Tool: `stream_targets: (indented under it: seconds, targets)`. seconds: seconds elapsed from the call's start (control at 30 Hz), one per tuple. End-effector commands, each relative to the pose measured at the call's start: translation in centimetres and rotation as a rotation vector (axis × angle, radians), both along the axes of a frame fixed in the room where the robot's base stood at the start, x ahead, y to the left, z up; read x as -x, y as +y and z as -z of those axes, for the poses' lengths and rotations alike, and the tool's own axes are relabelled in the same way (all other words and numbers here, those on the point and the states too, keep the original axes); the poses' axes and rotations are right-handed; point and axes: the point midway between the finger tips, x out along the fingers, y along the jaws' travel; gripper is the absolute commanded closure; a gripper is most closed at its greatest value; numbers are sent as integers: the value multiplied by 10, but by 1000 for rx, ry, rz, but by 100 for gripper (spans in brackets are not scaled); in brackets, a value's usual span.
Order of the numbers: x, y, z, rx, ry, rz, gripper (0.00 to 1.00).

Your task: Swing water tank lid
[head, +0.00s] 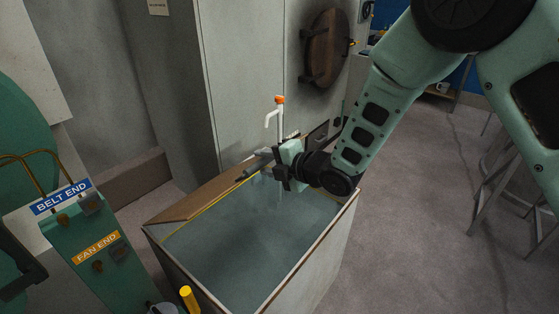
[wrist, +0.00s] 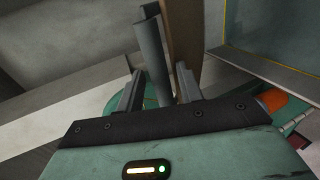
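The water tank (head: 318,262) is a pale box with a wood-edged rim in the head view, and blue-grey water shows inside it. A brown wooden board (head: 193,204) lies along its far left edge; I cannot tell if this is the lid. A grey round bar (head: 252,169) sticks out over that edge. My gripper (head: 270,169) is at the bar above the tank's far side. In the wrist view, the bar (wrist: 152,60) lies between my two spread fingers (wrist: 158,85), with a gap at the right finger. Contact with the left finger is unclear.
A white pipe with an orange top (head: 279,112) rises just behind my gripper. A green stand with "BELT END" and "FAN END" labels (head: 98,245) is at the left, near a yellow post (head: 189,299). A tall grey cabinet (head: 245,75) stands behind. Floor is open right.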

Motion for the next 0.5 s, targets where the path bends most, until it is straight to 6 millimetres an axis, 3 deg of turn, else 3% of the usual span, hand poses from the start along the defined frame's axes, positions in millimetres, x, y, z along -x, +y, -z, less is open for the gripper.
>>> stream_targets:
  seconds: [0.03, 0.13, 0.37, 0.5]
  targets:
    - [-2, 2, 0, 0, 0, 1, 72]
    - [-2, 2, 1, 0, 0, 1, 100]
    - [-1, 1, 3, 1, 2, 1, 100]
    - [3, -4, 16, 2, 4, 2, 100]
